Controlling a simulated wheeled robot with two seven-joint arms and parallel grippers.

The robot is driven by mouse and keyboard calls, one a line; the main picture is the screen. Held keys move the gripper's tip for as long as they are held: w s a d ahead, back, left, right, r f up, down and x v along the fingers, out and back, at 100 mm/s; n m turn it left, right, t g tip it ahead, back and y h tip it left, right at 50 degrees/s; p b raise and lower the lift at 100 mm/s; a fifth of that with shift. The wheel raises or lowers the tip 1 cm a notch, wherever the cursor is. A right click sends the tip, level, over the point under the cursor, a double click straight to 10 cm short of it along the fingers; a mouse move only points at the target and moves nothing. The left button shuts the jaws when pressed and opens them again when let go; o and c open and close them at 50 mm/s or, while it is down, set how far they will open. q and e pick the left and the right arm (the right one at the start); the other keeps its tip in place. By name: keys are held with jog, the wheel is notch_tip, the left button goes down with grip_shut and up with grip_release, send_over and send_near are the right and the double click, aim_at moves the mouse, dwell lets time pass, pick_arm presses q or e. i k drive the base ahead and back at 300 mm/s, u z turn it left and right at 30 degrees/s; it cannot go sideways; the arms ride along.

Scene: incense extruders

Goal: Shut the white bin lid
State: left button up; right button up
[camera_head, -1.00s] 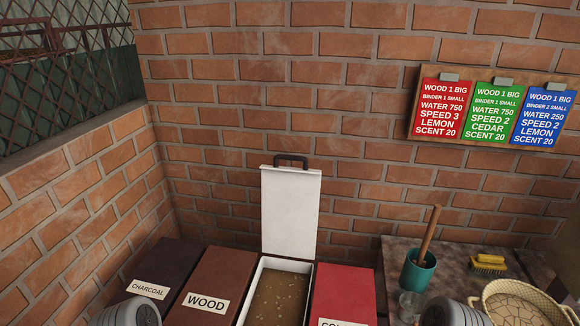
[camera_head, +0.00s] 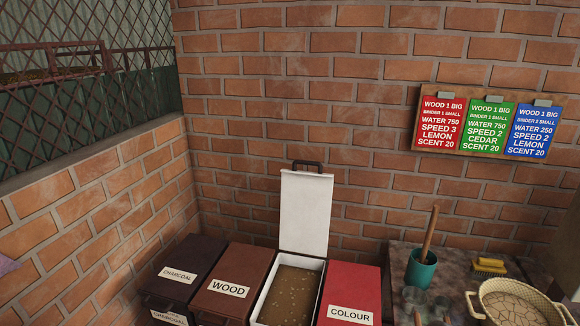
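The white bin (camera_head: 261,300) stands between the brown WOOD bin and the red COLOUR bin. Its white lid (camera_head: 305,214) is open and stands nearly upright at the back, close to the brick wall. A dark handle (camera_head: 307,165) sits at the lid's top edge. Brown, speckled material (camera_head: 289,296) shows inside the bin. Neither of my grippers shows in this view.
The lidded WOOD bin (camera_head: 236,272) and CHARCOAL bin (camera_head: 193,258) stand left, the COLOUR bin (camera_head: 353,287) right. A bench at right holds a teal cup (camera_head: 421,270), a yellow brush (camera_head: 489,266), glassware and a basket (camera_head: 514,303). Recipe cards (camera_head: 485,125) hang above.

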aim_at(306, 197)
jog(key=u, duration=0.65)
jog(key=i, duration=0.6)
jog(key=u, duration=0.05)
